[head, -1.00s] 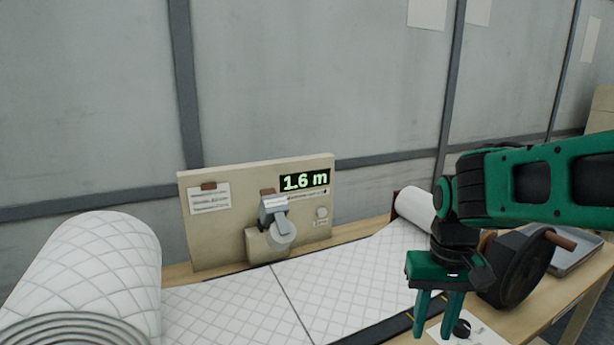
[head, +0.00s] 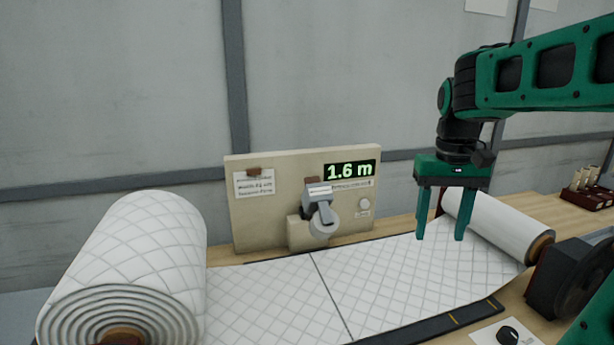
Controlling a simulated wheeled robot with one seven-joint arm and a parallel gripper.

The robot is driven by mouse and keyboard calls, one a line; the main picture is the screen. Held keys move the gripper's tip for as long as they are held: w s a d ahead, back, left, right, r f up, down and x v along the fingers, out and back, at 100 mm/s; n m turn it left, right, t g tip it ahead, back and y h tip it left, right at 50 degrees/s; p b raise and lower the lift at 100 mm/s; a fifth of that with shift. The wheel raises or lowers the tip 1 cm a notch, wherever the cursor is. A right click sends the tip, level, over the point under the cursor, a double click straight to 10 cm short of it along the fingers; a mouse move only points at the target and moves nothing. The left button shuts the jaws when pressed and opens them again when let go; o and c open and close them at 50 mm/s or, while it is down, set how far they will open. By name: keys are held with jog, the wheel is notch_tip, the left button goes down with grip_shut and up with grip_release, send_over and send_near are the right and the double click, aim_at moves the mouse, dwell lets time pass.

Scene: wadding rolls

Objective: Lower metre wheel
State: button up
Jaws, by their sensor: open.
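The metre wheel (head: 324,223) is a pale disc on a hinged grey arm (head: 318,200), mounted on the front of a beige board (head: 262,217). It stands just above the white quilted wadding (head: 275,292) at the board's foot; I cannot tell whether it touches. A display (head: 350,170) on the board reads 1.6 m. My green gripper (head: 441,238) points down with its two fingers apart and empty. It hangs over the wadding, to the right of the wheel and apart from it.
A smaller white roll (head: 495,227) lies at the right, close to my gripper. A dark strip (head: 440,323) runs along the wadding's front, near a black knob (head: 508,335). A small rack (head: 588,190) is at the far right.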

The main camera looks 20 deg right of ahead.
jog(key=w+a+r+n, duration=0.1)
jog(key=w+a+r, duration=0.25)
jog(key=w, duration=0.45)
jog(key=w+a+r+n, duration=0.1)
jog(key=w+a+r, duration=0.2)
jog(key=w+r, duration=0.35)
notch_tip(320, 180, up, 4)
jog(key=n, duration=0.3)
send_over(312, 177)
notch_tip(312, 177, down, 11)
jog(key=shift+r, duration=0.1)
